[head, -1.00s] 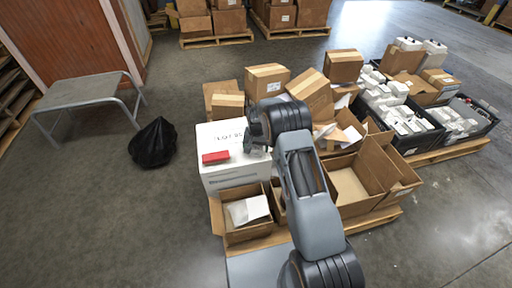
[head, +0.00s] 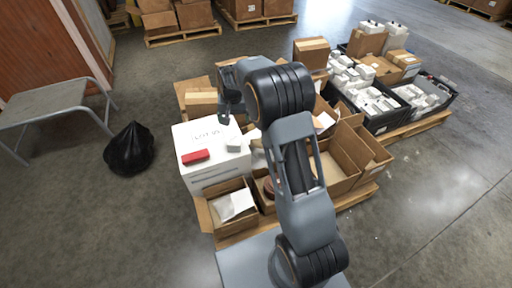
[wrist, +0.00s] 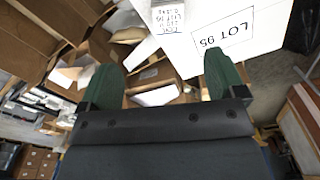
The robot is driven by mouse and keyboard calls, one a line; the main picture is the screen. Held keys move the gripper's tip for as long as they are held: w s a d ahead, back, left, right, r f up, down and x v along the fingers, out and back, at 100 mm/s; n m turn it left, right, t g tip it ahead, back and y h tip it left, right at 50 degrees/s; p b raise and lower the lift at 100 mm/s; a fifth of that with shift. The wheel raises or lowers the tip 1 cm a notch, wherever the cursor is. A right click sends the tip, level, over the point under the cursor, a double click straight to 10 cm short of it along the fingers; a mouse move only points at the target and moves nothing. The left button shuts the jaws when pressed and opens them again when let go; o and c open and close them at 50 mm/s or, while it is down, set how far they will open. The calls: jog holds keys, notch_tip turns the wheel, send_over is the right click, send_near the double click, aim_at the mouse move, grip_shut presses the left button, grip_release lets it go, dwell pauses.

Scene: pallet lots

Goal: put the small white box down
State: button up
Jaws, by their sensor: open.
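The small white box (head: 234,144) rests on top of the large white box (head: 183,139), near its right edge, in the head view. In the wrist view the small white box (wrist: 168,14) shows printed text and lies on the large white box (wrist: 262,38), beside the "LOT 95" marking. My gripper (head: 223,117) is above the large box's top, a little up and left of the small box in the head view. In the wrist view my gripper (wrist: 161,70) has its two green fingers wide apart with nothing between them in its grasp.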

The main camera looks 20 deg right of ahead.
jog(key=s+r+n+t, duration=0.1)
jog(key=s+r+n, duration=0.1)
jog(key=s+r, duration=0.85)
jog(key=s+f+n+t, duration=0.1)
jog(key=s, duration=1.5)
jog(key=shift+s+f+n, duration=0.15)
jog(key=shift+s+n, duration=0.05)
jog(key=shift+n, duration=0.1)
jog(key=shift+d, duration=0.1)
notch_tip(320, 180, up, 23)
jog(key=t+p, duration=0.1)
jog(key=p, duration=2)
jog(key=shift+s+a+p, duration=0.15)
jog(key=shift+a+p, duration=0.15)
jog(key=shift+p, duration=0.1)
